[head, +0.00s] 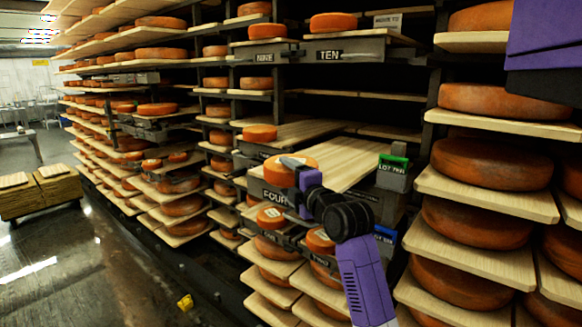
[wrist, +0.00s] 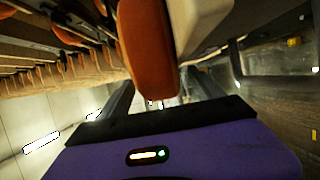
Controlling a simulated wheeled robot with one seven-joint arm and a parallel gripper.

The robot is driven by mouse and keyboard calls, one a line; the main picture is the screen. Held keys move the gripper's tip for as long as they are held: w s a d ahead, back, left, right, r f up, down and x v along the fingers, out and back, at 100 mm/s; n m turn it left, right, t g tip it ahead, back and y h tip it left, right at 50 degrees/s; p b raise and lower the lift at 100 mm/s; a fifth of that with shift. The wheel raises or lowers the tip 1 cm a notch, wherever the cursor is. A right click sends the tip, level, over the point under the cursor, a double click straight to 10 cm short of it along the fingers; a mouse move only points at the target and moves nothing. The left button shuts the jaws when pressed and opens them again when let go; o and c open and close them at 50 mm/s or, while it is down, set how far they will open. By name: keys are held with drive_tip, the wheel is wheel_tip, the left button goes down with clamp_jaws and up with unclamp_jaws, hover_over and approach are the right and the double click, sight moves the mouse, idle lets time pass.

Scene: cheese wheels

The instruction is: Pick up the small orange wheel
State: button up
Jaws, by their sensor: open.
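A small orange wheel (head: 278,172) with a pale label lies at the front edge of a wooden board above the "FOUR" tag. My gripper (head: 292,162) is at its right side in the head view, with a grey finger over its top and part of the wheel hidden. In the wrist view the orange wheel (wrist: 148,45) appears tilted on its edge, ahead of the purple gripper body. My gripper (wrist: 162,92) is open there, with its dark fingers spread on either side of the wheel's near end. I cannot tell whether they touch it.
Another small orange wheel (head: 260,133) sits on a board behind. A green-topped "LOT" box (head: 393,172) stands to the right. Large wheels (head: 492,163) fill the right-hand shelves, and long racks run left. A wooden stack (head: 55,188) stands on the floor at left.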

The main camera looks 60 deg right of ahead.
drive_tip(key=shift+x, duration=1.25)
clamp_jaws()
drive_tip(key=shift+r, duration=0.2)
